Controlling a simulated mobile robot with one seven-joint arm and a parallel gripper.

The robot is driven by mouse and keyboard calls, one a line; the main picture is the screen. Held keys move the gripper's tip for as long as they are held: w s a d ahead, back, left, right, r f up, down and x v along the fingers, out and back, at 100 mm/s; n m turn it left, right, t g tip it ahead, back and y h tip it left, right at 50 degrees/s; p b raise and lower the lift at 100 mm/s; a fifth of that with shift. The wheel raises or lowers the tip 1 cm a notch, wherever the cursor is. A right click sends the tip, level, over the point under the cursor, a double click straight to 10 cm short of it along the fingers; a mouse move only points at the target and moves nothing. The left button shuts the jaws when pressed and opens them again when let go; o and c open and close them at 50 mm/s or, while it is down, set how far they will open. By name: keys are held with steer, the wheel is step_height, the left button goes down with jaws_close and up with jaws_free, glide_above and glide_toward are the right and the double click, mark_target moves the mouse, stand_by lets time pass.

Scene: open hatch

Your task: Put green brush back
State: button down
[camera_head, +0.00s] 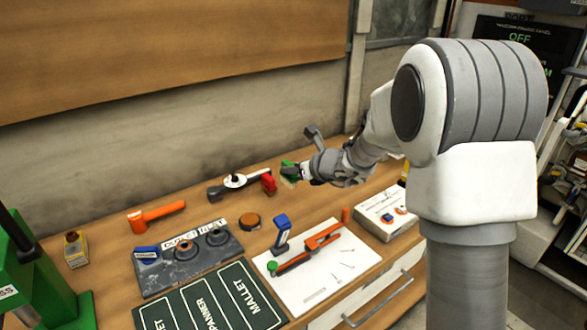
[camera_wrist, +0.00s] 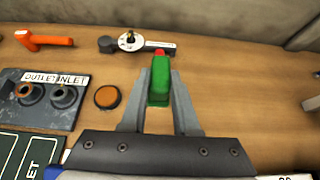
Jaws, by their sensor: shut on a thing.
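The green brush (camera_wrist: 159,82) is between the two fingers of my gripper (camera_wrist: 159,100) in the wrist view, and the fingers are shut on it. In the head view the green brush (camera_head: 289,172) shows at the end of my gripper (camera_head: 297,174), over the back part of the wooden bench. A red block-like thing (camera_head: 268,183) lies just left of the brush, and a small red part of it (camera_wrist: 160,52) shows behind the brush in the wrist view. I cannot tell how far above the bench the brush is.
The bench (camera_head: 205,203) holds an orange mallet (camera_head: 156,212), a dark tool with a white dial (camera_head: 234,181), a grey outlet and inlet block (camera_head: 190,255), a round brown-topped puck (camera_head: 249,221), a dark labelled board (camera_head: 215,305) and a white sheet with tools (camera_head: 318,283). Bare wood lies right of my gripper (camera_wrist: 250,90).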

steer(key=shift+f+b, duration=5.1)
steer(key=shift+b, duration=0.1)
steer(key=shift+f, duration=0.25)
steer(key=c, duration=0.6)
jaws_free()
steer(key=shift+s, duration=0.1)
